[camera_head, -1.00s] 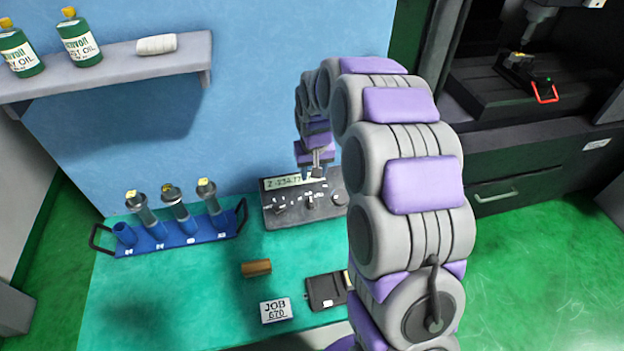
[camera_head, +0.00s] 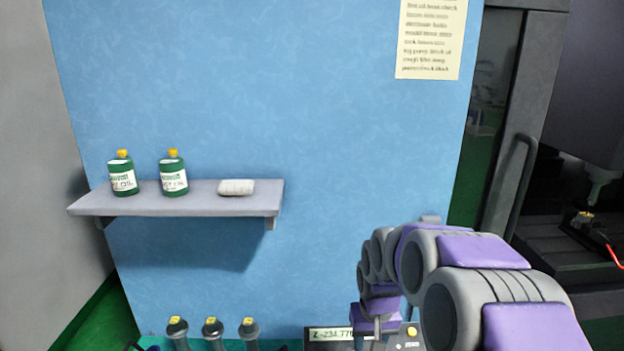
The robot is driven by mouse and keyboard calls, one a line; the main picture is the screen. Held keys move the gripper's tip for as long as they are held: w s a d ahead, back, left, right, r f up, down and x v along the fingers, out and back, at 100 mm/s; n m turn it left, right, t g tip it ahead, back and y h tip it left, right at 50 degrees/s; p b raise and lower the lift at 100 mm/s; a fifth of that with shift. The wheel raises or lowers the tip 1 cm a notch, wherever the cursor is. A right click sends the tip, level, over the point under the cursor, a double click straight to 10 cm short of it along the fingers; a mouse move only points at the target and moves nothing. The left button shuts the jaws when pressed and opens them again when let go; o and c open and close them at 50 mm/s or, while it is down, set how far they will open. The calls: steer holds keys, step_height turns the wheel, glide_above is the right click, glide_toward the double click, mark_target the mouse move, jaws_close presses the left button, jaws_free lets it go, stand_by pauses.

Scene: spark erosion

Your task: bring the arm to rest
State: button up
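My arm (camera_head: 470,285), grey with purple pads, arches in from the lower right corner. Its end, with my gripper (camera_head: 379,334), hangs down in front of the grey readout box (camera_head: 400,341) at the bottom edge. The fingers are small and overlap the box, so I cannot tell whether they are open or shut. Whether the gripper touches the box is not clear. I see no object held.
A shelf (camera_head: 185,205) on the blue wall carries two green oil bottles (camera_head: 122,176) and a white roll (camera_head: 236,187). Several tool holders (camera_head: 213,332) with yellow tops show at the lower left. The dark machine (camera_head: 570,240) stands at right. Most of the bench is out of view.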

steer(key=s+r+g+b, duration=0.2)
steer(key=s, duration=3)
steer(key=shift+s+r+g+b, duration=0.25)
steer(key=shift+s+g+b, duration=0.05)
steer(key=shift+o, duration=0.3)
steer(key=shift+d, duration=0.1)
